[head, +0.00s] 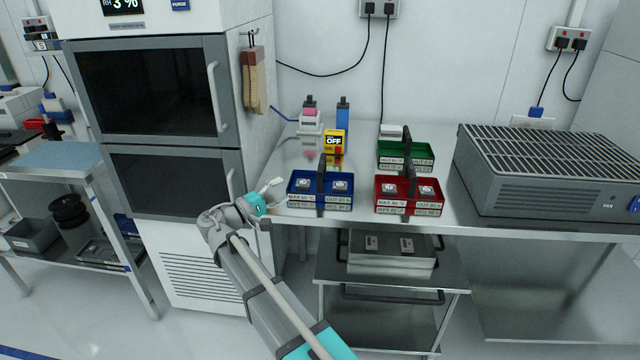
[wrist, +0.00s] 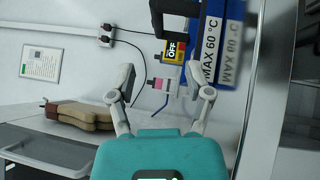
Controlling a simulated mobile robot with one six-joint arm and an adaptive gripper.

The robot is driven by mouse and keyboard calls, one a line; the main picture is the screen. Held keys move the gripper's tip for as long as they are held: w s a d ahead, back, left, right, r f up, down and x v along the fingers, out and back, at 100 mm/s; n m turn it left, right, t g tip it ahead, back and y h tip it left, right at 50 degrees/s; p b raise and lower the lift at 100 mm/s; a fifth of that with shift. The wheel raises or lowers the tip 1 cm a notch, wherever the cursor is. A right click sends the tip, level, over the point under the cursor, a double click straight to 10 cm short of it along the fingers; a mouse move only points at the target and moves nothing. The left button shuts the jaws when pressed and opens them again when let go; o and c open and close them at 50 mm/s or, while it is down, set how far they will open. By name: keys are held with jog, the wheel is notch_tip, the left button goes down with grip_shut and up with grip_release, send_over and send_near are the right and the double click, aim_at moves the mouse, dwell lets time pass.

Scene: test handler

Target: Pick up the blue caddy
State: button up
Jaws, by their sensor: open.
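The blue caddy (head: 320,201) stands upright on the front edge of the metal bench in the head view, with a black handle and two small grey-white items inside. Its front label reads MAX 60 °C. It also shows sideways at the upper right of the wrist view (wrist: 208,42). My gripper (head: 274,190) is to the left of the caddy, apart from it. In the wrist view its two fingers (wrist: 165,85) are spread with nothing between them.
A red caddy (head: 408,208) stands right of the blue one, a green caddy (head: 405,168) behind. A yellow OFF box (head: 334,141) and bottles stand behind the blue caddy. A tall cabinet (head: 150,35) is at left, a grey fan unit (head: 545,180) at right.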

jog(key=shift+w, duration=0.15)
dwell(0.3)
jog(key=p, duration=0.1)
send_near(321, 164)
jog(key=shift+w+d+f, duration=0.15)
jog(key=shift+w+d, duration=0.65)
jog(key=shift+d, duration=0.15)
jog(key=shift+w+d+f, duration=0.1)
jog(key=shift+w+d, duration=0.7)
jog(key=shift+d, duration=0.15)
jog(key=p+x, duration=0.1)
jog(key=x, duration=0.2)
jog(key=shift+d+r, duration=0.1)
jog(key=shift+r, duration=0.15)
jog(key=shift+x, duration=0.95)
jog(key=shift+f, duration=0.1)
grip_shut()
